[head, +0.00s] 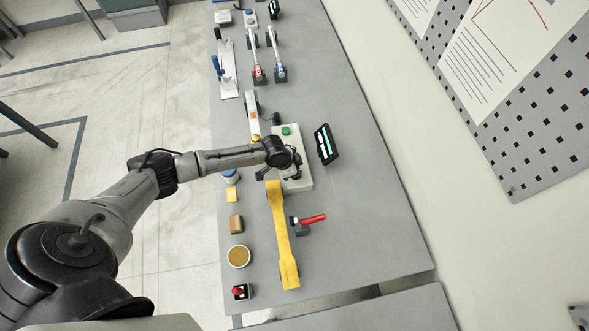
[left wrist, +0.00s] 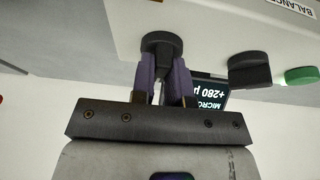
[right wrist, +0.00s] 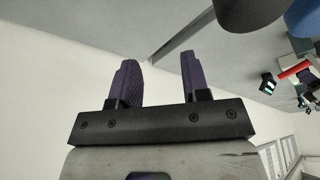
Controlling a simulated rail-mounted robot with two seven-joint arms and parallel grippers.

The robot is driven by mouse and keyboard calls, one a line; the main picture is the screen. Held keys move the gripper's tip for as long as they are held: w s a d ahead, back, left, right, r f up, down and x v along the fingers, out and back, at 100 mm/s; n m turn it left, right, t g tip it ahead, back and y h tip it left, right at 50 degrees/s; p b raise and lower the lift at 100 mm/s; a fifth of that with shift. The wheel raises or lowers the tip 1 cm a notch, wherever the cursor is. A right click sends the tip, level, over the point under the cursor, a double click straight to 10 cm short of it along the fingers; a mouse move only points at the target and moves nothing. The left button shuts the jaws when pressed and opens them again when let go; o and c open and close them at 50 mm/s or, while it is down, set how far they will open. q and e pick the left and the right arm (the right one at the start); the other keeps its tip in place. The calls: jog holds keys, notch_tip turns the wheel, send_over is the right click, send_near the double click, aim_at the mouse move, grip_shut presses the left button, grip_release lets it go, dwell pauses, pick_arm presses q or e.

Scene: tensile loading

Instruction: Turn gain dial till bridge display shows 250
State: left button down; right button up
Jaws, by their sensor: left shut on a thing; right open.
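The cream bridge box (head: 294,184) stands on the bench, with a green button (head: 286,131) on it. My left gripper (head: 292,168) is at the box. In the left wrist view, its purple fingers (left wrist: 162,78) are shut on a round black dial (left wrist: 162,43); no label for this dial shows. A second black knob (left wrist: 249,69) and the green button (left wrist: 301,75) are to its right. The bridge display (head: 325,144) stands beside the box; in the left wrist view, the partly hidden display (left wrist: 212,92) reads +280, upside down. My right gripper (right wrist: 158,80) is open and empty.
A yellow bar (head: 282,235) and a red-handled tool (head: 310,219) lie on the grey bench (head: 365,245) near the box. A round tub (head: 239,257) and small blocks line the left edge. The bench's right side is mostly clear.

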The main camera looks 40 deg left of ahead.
pick_arm(q)
jog(key=shift+r+p, duration=0.15)
jog(key=shift+p, duration=0.35)
jog(key=n+y+p, duration=0.1)
jog(key=n+p, duration=0.2)
jog(key=shift+d+t, duration=0.1)
jog(key=shift+t, duration=0.2)
jog(key=shift+n+y+p, duration=0.4)
jog(key=shift+n+p, duration=0.8)
jog(key=shift+p, duration=0.2)
jog(key=c, duration=1.1)
grip_release()
